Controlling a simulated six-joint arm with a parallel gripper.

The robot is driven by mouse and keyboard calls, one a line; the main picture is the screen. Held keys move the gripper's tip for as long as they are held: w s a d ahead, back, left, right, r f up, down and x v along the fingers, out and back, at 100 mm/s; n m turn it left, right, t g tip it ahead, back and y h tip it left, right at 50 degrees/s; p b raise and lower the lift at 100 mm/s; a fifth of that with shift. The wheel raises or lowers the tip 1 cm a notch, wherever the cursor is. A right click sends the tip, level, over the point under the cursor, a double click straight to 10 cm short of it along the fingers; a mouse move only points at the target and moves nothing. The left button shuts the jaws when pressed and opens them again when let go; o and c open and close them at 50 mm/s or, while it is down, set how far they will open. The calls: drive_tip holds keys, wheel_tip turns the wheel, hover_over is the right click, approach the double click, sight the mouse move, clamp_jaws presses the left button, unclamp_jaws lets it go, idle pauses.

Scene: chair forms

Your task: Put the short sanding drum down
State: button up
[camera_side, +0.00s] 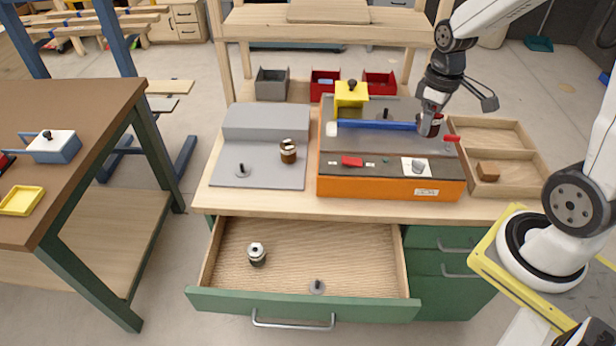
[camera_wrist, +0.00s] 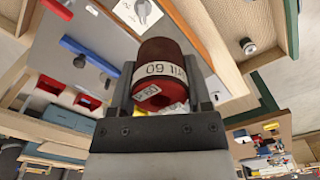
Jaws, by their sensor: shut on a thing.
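The short sanding drum (camera_wrist: 158,50) is dark red-brown with a white printed band and a red end. My gripper (camera_side: 431,116) is shut on it, with one finger on each side of it in the wrist view. In the side view the held drum (camera_side: 429,126) is over the right part of the orange-sided sander (camera_side: 392,186), near the end of its blue bar (camera_side: 377,125). I cannot tell whether the drum touches the machine.
A grey mat (camera_side: 220,178) with a raised back block holds a brown drum (camera_side: 288,153) and a small peg (camera_side: 242,170). The open drawer (camera_side: 310,240) holds another drum (camera_side: 257,255) and a peg. A wooden tray (camera_side: 517,187) with a block stands right of the sander.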

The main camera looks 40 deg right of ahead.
drive_tip(key=shift+w, duration=0.1)
hover_over(379, 142)
drive_tip(key=s, duration=0.1)
wheel_tip(379, 142, down, 9)
drive_tip(key=shift+a+r, duration=0.15)
drive_tip(key=shift+r, duration=0.05)
drive_tip(key=shift+w+f, duration=0.3)
drive_tip(key=shift+f, duration=0.05)
drive_tip(key=shift+w+f, duration=0.3)
drive_tip(key=shift+f, duration=1.55)
drive_tip(key=shift+f, duration=0.1)
